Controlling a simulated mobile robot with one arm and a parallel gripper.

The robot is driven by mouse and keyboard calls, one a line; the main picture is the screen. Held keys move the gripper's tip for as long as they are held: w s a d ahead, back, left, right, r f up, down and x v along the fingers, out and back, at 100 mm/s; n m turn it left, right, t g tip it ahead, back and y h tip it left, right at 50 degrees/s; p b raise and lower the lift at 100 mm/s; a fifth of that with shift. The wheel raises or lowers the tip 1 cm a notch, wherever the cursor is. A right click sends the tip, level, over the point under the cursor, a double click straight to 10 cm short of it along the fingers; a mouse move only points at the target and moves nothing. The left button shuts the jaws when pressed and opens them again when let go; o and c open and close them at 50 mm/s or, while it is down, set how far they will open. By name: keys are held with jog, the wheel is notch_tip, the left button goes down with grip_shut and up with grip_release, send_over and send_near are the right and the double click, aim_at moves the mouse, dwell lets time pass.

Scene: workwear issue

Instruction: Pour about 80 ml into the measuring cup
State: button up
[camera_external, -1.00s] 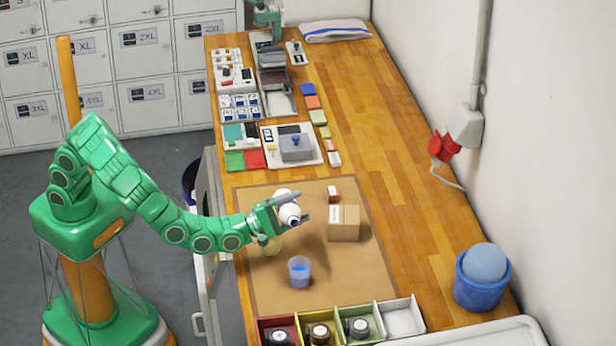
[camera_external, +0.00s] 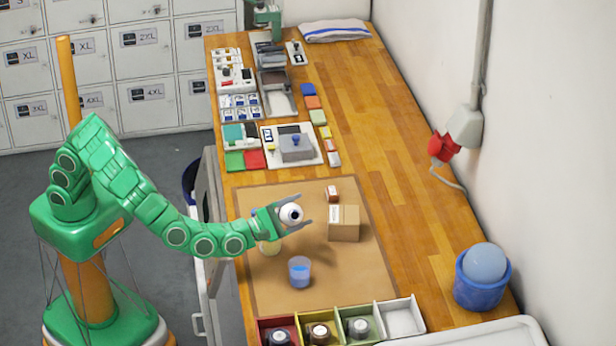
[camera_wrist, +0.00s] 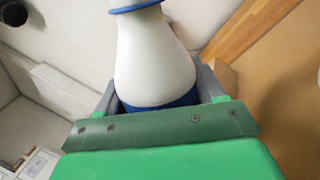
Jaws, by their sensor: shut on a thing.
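My gripper (camera_external: 296,214) is shut on a white bottle (camera_external: 291,214) with a dark opening, tipped so that its mouth end faces the external camera. In the wrist view the bottle (camera_wrist: 152,60) fills the space between the fingers and shows a blue ring and a blue base band. The measuring cup (camera_external: 300,271) is a clear cup with blue liquid in it, standing upright on the brown mat (camera_external: 345,285). The bottle is held above and behind the cup, apart from it. No stream of liquid is visible between them.
A cardboard box (camera_external: 343,224) stands on the mat right of my gripper, with a small brown-and-white block (camera_external: 331,193) behind it. Coloured bins (camera_external: 361,323) line the front. A blue bucket (camera_external: 482,283) stands at right.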

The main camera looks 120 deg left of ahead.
jog(key=shift+w+d+r+n, duration=0.2)
jog(key=shift+w+r+n, duration=0.1)
jog(key=shift+n, duration=0.3)
jog(key=n, duration=0.1)
jog(key=n+g, duration=0.1)
jog(key=shift+w+d+r+n, duration=0.15)
jog(key=shift+r+n, duration=0.15)
jog(key=shift+r, duration=0.05)
jog(key=n, duration=0.1)
jog(key=n+g, duration=0.1)
jog(key=n, duration=0.2)
jog(key=shift+s+a+r, duration=0.2)
jog(key=shift+a, duration=0.05)
jog(key=shift+f+n+g+h, duration=0.2)
jog(key=shift+n+g+h, duration=0.35)
jog(key=shift+n, duration=1.15)
